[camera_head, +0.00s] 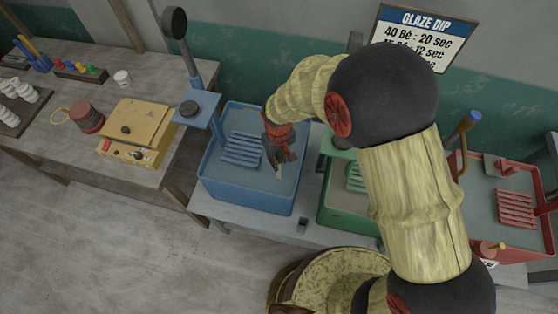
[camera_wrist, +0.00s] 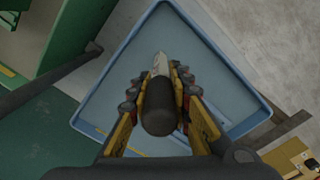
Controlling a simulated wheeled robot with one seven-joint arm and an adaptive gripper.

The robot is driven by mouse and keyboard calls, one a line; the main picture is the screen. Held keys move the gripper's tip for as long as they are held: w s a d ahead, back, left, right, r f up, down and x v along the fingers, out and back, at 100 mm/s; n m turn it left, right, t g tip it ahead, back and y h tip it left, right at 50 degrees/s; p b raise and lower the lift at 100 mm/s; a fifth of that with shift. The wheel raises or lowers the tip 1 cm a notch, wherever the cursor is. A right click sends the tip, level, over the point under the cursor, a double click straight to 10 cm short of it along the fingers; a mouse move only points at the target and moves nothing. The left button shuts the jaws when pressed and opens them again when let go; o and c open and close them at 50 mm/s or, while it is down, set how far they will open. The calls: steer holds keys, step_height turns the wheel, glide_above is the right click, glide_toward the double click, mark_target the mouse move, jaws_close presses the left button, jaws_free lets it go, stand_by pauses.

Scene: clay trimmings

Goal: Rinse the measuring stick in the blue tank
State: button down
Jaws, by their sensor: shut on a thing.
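The blue tank (camera_head: 240,195) stands on the bench, with a blue slatted rack (camera_head: 242,150) inside it. My gripper (camera_head: 279,155) is over the right part of this tank, pointing down. It is shut on the measuring stick (camera_head: 279,172), whose pale end shows below the fingers. In the wrist view my gripper (camera_wrist: 158,92) grips the stick's dark rounded handle (camera_wrist: 160,108); the pale narrow end (camera_wrist: 160,65) points toward the tank's grey-blue inside. The tank's rim (camera_wrist: 122,47) surrounds it there. I cannot tell whether the tip touches the liquid.
A green tank (camera_head: 345,210) stands right of the blue one, partly behind my arm, and a red tank (camera_head: 535,235) farther right. A blue post with a small platform (camera_head: 197,108) rises at the blue tank's left. A yellow device (camera_head: 137,130) sits on the left table.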

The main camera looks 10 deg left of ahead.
step_height(320, 180, up, 20)
steer(key=p, duration=1.1)
steer(key=shift+s+f, duration=0.1)
stand_by(0.8)
